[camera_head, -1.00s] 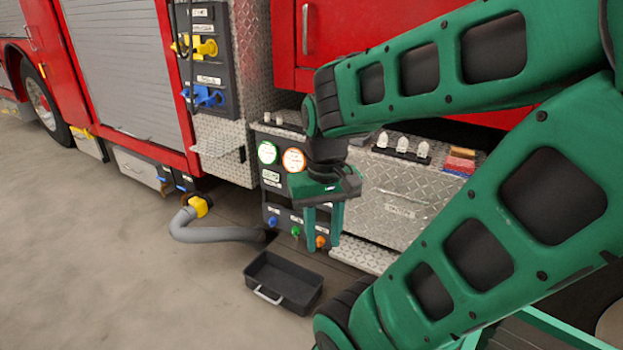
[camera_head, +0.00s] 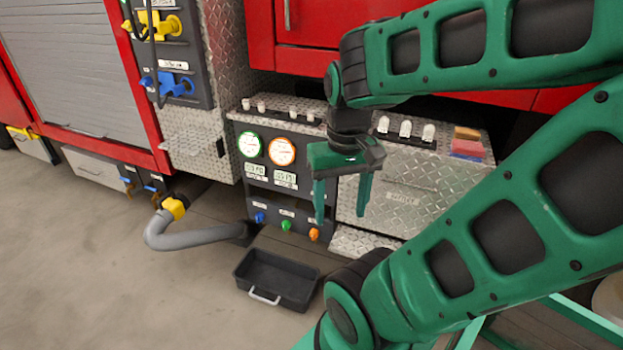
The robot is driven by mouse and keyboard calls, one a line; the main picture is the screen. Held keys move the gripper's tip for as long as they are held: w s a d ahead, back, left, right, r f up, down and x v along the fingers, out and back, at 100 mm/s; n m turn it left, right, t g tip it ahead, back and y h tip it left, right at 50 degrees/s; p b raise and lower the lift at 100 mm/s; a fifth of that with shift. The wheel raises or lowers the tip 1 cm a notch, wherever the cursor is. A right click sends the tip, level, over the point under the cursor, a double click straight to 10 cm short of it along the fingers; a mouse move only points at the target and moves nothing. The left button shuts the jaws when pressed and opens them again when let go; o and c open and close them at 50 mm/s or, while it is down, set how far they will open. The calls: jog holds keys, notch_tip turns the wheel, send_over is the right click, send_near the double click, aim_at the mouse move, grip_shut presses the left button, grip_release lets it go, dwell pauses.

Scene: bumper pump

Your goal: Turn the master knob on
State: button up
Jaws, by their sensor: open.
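The pump panel (camera_head: 268,200) is dark, with a green-rimmed gauge (camera_head: 249,144) and an orange-rimmed gauge (camera_head: 281,151) above small displays. Along its lower edge are a blue knob (camera_head: 259,217), a green knob (camera_head: 286,225) and an orange knob (camera_head: 314,234). Their labels are too small to read, so I cannot tell which is the master knob. My gripper (camera_head: 341,216) is open and empty, pointing down at the right side of the panel. Its left fingertip appears just above the orange knob in the picture; I see no contact.
A black tray (camera_head: 277,280) lies on the floor below the panel. A grey hose (camera_head: 195,238) with a yellow coupling runs left of it. A diamond-plate box (camera_head: 405,190) stands right of the panel. Yellow and blue valve handles (camera_head: 172,84) are at upper left. Floor at lower left is clear.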

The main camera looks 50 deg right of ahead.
jog(key=w+d+f+n+g+h, duration=0.2)
jog(key=w+d+f+n+h, duration=0.25)
jog(key=w+d+f, duration=0.4)
jog(key=w+d+f+n+g+h, duration=0.1)
jog(key=w+d+f+n+h, duration=0.4)
jog(key=w+d, duration=0.6)
jog(key=w+d+f+n+t+h, duration=0.2)
jog(key=w+f+n+t+h, duration=0.65)
jog(key=w+f+n, duration=0.65)
jog(key=x, duration=1)
jog(key=shift+s+y, duration=0.4)
jog(key=shift+d+n, duration=0.1)
jog(key=shift+n, duration=0.15)
